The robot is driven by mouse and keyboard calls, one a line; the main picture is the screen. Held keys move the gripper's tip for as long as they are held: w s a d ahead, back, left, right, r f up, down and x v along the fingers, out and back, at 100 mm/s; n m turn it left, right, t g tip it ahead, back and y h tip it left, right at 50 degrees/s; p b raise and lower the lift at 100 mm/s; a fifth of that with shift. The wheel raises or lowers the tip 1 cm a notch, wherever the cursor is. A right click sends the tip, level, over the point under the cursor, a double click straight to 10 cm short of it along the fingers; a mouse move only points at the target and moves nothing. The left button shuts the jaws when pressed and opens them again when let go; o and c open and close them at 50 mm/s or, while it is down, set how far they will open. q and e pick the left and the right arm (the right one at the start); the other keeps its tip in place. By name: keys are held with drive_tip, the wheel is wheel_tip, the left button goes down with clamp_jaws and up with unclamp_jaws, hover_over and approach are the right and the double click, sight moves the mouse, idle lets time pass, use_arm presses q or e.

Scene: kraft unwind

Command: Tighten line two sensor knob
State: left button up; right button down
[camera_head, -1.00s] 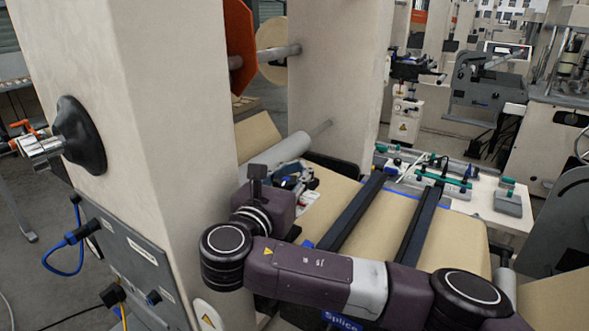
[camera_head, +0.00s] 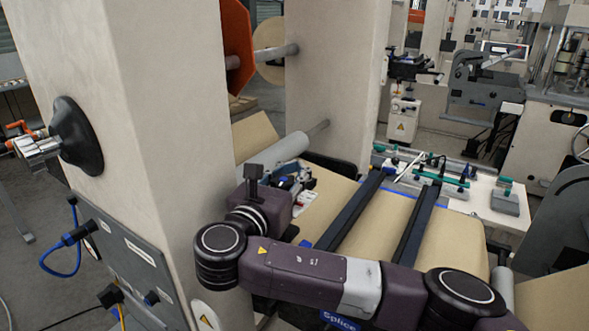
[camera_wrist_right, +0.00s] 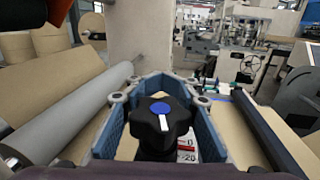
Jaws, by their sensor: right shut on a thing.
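A black lobed knob (camera_wrist_right: 158,125) with a blue cap and a white pointer line shows in the right wrist view. The line points down and slightly right, towards the scale. My right gripper (camera_wrist_right: 160,92) has its blue fingers around the knob, shut on it. A white scale plate (camera_wrist_right: 187,156) with a 0 and a red 20 is partly hidden behind the knob and finger. In the head view my right gripper (camera_head: 293,180) is small beside the pale column, and the knob cannot be made out there. My left gripper is not in view.
A grey roller (camera_wrist_right: 75,108) runs left of the knob, and a dark bar (camera_wrist_right: 268,130) crosses the brown paper web at right. The pale column (camera_head: 150,150) stands close to my arm. A white table (camera_head: 480,208) with clamps lies beyond the web.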

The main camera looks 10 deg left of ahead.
drive_tip(key=shift+a+r, duration=0.1)
drive_tip(key=shift+r, duration=0.25)
drive_tip(key=c, duration=2)
unclamp_jaws()
drive_tip(key=o, duration=0.5)
drive_tip(key=shift+s, duration=0.25)
drive_tip(key=shift+c, duration=0.2)
drive_tip(key=shift+f, duration=0.15)
drive_tip(key=shift+w, duration=0.1)
drive_tip(key=shift+f, duration=0.1)
drive_tip(key=v, duration=0.9)
drive_tip(key=shift+a, duration=0.1)
drive_tip(key=shift+v, duration=1.55)
